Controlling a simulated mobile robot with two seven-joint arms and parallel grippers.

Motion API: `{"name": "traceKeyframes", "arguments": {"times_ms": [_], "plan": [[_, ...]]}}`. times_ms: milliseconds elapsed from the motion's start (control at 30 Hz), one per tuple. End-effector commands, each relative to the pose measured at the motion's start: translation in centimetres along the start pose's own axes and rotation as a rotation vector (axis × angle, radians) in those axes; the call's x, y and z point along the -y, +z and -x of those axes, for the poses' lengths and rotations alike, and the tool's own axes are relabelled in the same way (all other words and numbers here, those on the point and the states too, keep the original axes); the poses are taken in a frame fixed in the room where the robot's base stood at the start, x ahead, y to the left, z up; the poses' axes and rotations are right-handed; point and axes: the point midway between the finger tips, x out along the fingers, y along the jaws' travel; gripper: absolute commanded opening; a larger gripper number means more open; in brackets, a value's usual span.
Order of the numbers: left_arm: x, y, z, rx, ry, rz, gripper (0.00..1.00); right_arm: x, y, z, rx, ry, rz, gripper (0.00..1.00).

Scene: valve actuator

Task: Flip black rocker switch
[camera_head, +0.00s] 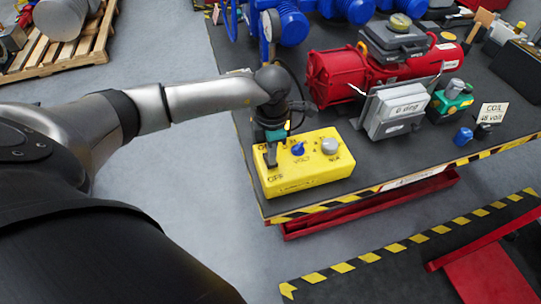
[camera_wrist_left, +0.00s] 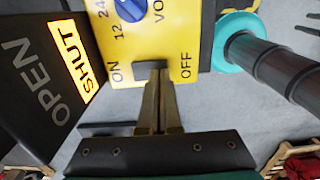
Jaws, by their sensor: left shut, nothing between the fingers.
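A yellow control box (camera_head: 318,174) sits at the near left corner of the dark table. It also shows in the left wrist view (camera_wrist_left: 186,46), with ON and OFF printed on its face. The black rocker switch (camera_wrist_left: 151,64) lies between those words, mostly covered by my fingertips. My left gripper (camera_head: 271,160) points down at the box's left part and hides the switch in the head view. In the wrist view my left gripper (camera_wrist_left: 153,72) is shut and empty, its tips at the switch. I cannot tell whether they touch it or which way it is tilted.
A blue knob (camera_head: 298,149) and a grey knob (camera_head: 330,146) stand on the box to the right of my gripper. A grey unit (camera_head: 394,110) and a red actuator (camera_head: 335,76) stand behind. The table's striped edge (camera_head: 390,184) runs in front.

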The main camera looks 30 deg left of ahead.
Motion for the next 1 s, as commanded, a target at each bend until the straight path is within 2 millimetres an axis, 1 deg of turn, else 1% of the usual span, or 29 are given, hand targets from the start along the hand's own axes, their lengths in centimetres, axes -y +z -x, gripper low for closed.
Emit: {"name": "traceKeyframes", "arguments": {"times_ms": [367,533,667,1000], "plan": [[0.0,0.0,-0.6,0.0,0.0,0.0,0.0,0.0,0.1,-0.6,0.0,0.0,0.0,0.5],[0.0,0.0,-0.4,0.0,0.0,0.0,0.0,0.0,0.0,-0.3,0.0,0.0,0.0,0.5],[0.0,0.0,0.4,0.0,0.001,0.0,0.0,0.0,0.0,0.3,0.0,0.0,0.0,0.5],[-0.1,0.0,3.2,0.0,0.001,0.0,0.0,-0.1,-0.2,2.4,0.0,0.001,0.0,0.5]]}}
